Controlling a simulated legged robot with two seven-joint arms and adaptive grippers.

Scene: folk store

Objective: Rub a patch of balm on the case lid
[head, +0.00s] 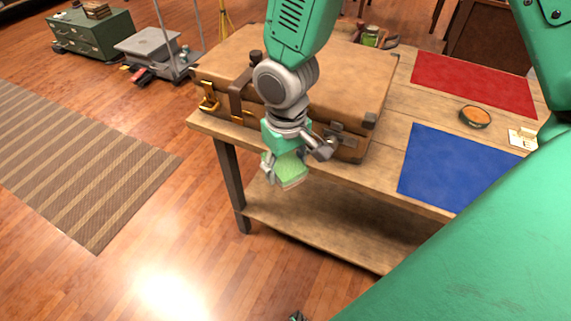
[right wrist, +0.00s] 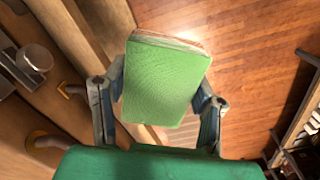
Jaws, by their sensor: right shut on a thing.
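The brown case (head: 345,75) lies shut on the wooden table, its lid facing up, with brass and dark fittings along its front. My right gripper (head: 287,165) is shut on a green pad (head: 291,170), in front of the case's front side and apart from the lid. The right wrist view shows the pad (right wrist: 165,80) between both fingers, with a brownish layer along its far edge. A round open tin (head: 475,116) with orange contents, seemingly the balm, stands on the table to the right.
A blue mat (head: 460,165) and a red mat (head: 473,82) lie on the table (head: 400,110) right of the case. A small pale card (head: 522,139) lies near the tin. A jar (head: 371,36) stands behind the case. The floor in front is clear.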

